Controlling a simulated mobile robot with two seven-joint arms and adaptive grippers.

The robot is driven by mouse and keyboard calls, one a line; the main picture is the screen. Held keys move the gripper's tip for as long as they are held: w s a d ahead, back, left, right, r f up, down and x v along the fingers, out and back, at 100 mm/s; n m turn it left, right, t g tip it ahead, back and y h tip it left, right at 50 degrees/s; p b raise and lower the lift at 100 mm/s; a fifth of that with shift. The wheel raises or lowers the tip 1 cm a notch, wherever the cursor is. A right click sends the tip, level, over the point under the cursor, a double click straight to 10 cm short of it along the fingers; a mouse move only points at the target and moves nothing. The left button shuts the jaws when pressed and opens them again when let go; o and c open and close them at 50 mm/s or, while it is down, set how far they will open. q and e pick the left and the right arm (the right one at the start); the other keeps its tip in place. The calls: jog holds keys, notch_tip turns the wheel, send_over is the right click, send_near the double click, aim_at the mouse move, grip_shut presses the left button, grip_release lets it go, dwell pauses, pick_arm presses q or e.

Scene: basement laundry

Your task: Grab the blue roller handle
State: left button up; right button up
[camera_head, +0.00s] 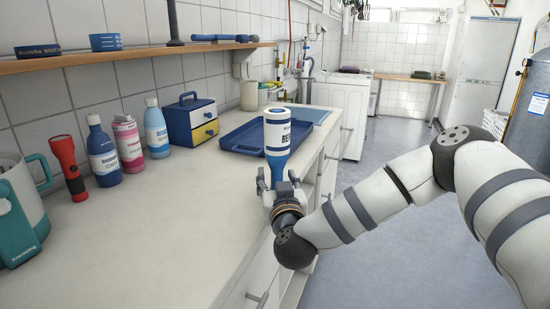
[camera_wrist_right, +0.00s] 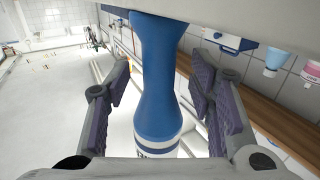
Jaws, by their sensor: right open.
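The blue roller handle (camera_head: 277,168) is the tapered blue lower part of an upright piece with a white, lettered cylinder on top, at the counter's right edge. My right gripper (camera_head: 278,183) is open at its lower end, which the fingers partly hide. In the right wrist view the blue handle (camera_wrist_right: 157,80) runs between the two spread fingers of the right gripper (camera_wrist_right: 163,100), with visible gaps on both sides. I cannot tell what its lower end rests on. My left gripper is not in view.
A blue tray (camera_head: 232,147) lies behind on the counter (camera_head: 165,230). Several bottles, a red flashlight (camera_head: 68,167) and a small drawer box (camera_head: 191,122) line the wall. A wooden shelf (camera_head: 130,56) hangs above. The front middle of the counter is clear.

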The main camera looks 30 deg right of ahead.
jog(key=shift+x, duration=0.8)
jog(key=shift+c, duration=0.3)
grip_shut()
